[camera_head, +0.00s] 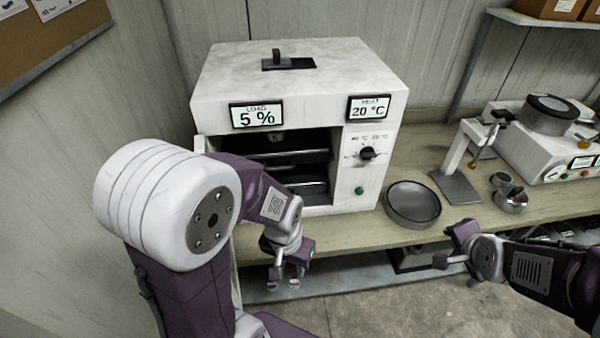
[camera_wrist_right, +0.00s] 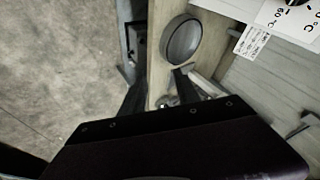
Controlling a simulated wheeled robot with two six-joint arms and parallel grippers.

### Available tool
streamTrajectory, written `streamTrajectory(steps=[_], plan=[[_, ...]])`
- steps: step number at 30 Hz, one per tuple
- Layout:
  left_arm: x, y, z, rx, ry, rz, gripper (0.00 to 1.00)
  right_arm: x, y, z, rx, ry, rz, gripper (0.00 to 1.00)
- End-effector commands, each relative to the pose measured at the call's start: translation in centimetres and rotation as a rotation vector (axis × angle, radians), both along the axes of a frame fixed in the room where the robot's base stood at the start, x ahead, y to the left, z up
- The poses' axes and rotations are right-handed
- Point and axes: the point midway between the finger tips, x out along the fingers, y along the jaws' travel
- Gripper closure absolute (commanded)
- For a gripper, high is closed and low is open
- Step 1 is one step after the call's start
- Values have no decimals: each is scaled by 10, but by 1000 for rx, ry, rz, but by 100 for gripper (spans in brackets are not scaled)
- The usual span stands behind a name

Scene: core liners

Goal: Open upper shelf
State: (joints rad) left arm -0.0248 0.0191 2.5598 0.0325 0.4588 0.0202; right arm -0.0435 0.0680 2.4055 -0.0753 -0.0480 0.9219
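The white oven (camera_head: 295,85) stands on the bench with its front open and dark inside. Its door seems swung out to the left, mostly hidden by my left arm. Inside, the upper shelf (camera_head: 292,154) shows as a dark rack with a pale front bar; a lower shelf (camera_head: 306,184) sits beneath it. My left gripper (camera_head: 283,283) is open and empty, pointing down in front of the bench edge, below and apart from the shelves. My right gripper (camera_head: 452,248) is open and empty by the bench's front edge at right; its dark fingers also show in the right wrist view (camera_wrist_right: 158,92).
A round dark pan (camera_head: 412,204) lies on the bench (camera_head: 365,228) right of the oven; it also shows in the right wrist view (camera_wrist_right: 181,40). A metal stand (camera_head: 456,184), small cups (camera_head: 510,198) and a white scale-like device (camera_head: 545,145) are farther right.

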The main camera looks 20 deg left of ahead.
Motion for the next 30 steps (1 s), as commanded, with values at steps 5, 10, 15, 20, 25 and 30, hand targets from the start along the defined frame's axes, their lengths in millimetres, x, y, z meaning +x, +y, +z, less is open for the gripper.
streamTrajectory(steps=[5,10,15,20,25,30], plan=[[0,0,-23,0,0,0,64,106,100,55,446,-355,-59,62],[0,0,-54,0,1,0,64,115,290,62,913,-410,194,62],[0,0,-69,0,0,0,64,62,395,-2,934,-285,377,62],[0,0,-72,0,0,0,64,32,424,-27,926,-224,428,62],[0,0,-70,0,0,0,64,31,428,-26,926,-221,433,62],[0,0,-62,0,0,0,64,46,449,-29,925,-223,434,62]])
